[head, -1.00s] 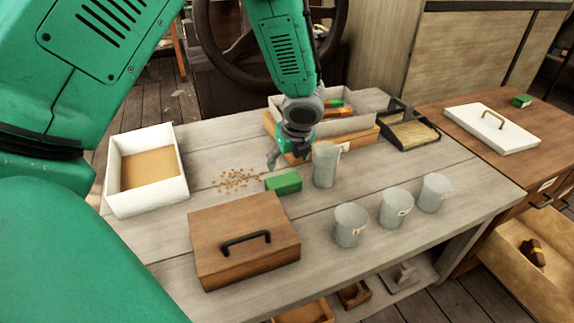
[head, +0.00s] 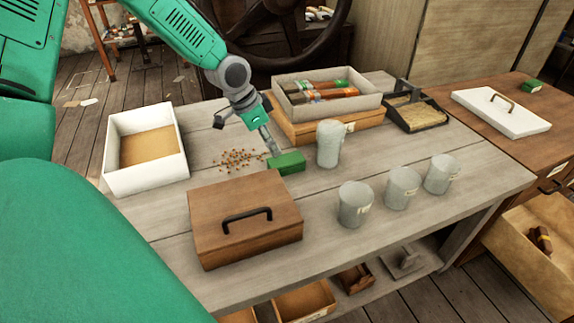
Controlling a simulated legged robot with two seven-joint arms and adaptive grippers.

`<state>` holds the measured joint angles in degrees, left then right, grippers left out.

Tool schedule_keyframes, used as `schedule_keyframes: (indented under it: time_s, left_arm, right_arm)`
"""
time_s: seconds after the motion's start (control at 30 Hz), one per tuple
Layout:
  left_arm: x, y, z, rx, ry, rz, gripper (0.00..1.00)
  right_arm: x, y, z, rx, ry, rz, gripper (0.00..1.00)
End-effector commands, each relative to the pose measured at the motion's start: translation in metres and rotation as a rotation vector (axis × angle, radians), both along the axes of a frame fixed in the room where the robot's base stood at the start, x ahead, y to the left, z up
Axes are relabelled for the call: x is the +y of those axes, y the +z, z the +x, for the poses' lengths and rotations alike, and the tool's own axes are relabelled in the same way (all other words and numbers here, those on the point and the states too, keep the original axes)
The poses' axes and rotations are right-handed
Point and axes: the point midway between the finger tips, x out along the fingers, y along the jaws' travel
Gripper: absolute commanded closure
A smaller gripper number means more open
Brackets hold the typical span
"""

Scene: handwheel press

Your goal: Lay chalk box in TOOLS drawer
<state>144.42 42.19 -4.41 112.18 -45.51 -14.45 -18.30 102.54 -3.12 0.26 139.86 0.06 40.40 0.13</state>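A small green box (head: 287,163) lies on the grey wooden table, left of a metal cup. A second small green box (head: 532,86) is on the brown cabinet at the far right; I cannot tell by lettering which is the chalk box. My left gripper (head: 268,141) points down at the rear left end of the table's green box, very close to it or touching. Its finger opening is unclear. An open drawer (head: 519,262) of the cabinet holds a dark brown object (head: 540,240); no TOOLS label is readable. My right gripper is not in view.
A metal cup (head: 329,146) stands just right of the green box, with several more cups in front. A brown lidded case (head: 245,218), a white tray (head: 116,178), scattered pellets (head: 238,160) and a grey tray (head: 284,105) surround it. A white lid (head: 501,112) lies on the cabinet.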

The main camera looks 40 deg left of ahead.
Motion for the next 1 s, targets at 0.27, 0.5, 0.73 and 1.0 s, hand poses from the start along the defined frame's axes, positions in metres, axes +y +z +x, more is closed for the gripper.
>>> schedule_keyframes:
  time_s: [0.27, 0.5, 0.73, 1.0]
  left_arm:
    - [-0.006, -0.041, 0.013, -0.001, -0.002, -0.001, 0.33]
    - [-0.011, -0.054, 0.018, -0.001, -0.002, 0.002, 0.33]
    - [-0.018, -0.088, 0.027, -0.001, -0.003, 0.002, 0.33]
    - [-0.018, -0.09, 0.03, -0.004, -0.002, 0.001, 0.33]
  right_arm:
    - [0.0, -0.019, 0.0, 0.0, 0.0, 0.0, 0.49]
    - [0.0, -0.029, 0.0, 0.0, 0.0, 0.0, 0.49]
    - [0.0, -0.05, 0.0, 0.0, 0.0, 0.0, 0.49]
    - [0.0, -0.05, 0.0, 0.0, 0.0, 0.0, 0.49]
